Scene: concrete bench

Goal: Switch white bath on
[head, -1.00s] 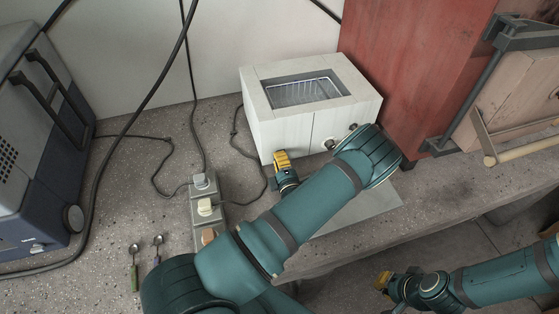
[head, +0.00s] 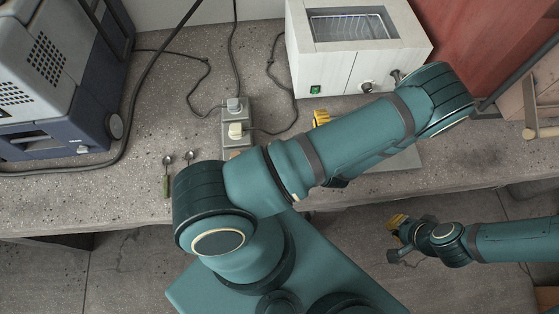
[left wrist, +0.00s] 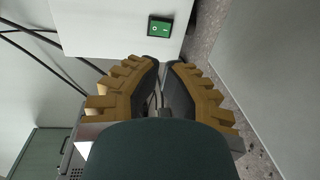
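The white bath (head: 309,62) is a white box with an open top and a metal rack inside, at the back of the bench in the head view. A green rocker switch (head: 315,89) is low on its front, at the left. It also shows in the left wrist view (left wrist: 160,27), with a circle and a bar mark; which side is pressed I cannot tell. My left gripper (head: 321,117) is just in front of the switch, apart from it, mostly hidden by my arm. Its fingertips (left wrist: 165,62) are close together and empty. My right gripper (head: 397,222) hangs below the bench's front edge.
Two knobs sit on the bath's front, right of the switch. A power strip (head: 237,111) with plugs and cables lies to the left, with two spoons (head: 167,176) nearby. A grey-blue machine (head: 50,75) stands at far left, a red cabinet (head: 475,35) at right.

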